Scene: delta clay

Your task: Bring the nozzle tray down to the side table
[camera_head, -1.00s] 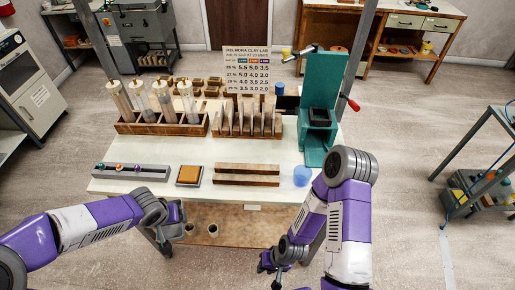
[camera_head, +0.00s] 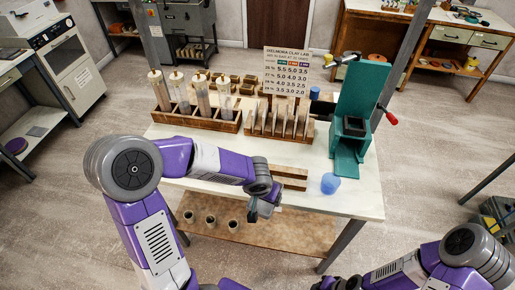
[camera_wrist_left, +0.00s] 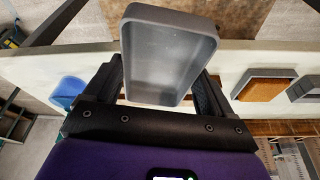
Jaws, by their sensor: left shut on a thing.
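A shallow grey tray (camera_wrist_left: 170,55) with a raised rim is between my left gripper's fingers (camera_wrist_left: 165,85) in the left wrist view. Its inside looks empty; I cannot tell whether it is the nozzle tray. In the head view my left gripper (camera_head: 265,203) is shut at the front edge of the white worktable (camera_head: 355,200), and little of the tray shows. My right gripper (camera_head: 335,284) is at the bottom edge, mostly cut off. A grey-legged table (camera_head: 490,180) is partly in view at the right; I cannot tell whether it is the side table.
A blue cup (camera_head: 330,183) and a green press (camera_head: 352,125) stand on the worktable's right side. A wooden rack (camera_head: 200,118) holds several clear tubes. Several small pots (camera_head: 211,219) stand on the lower shelf. The floor (camera_head: 425,180) right of the worktable is clear.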

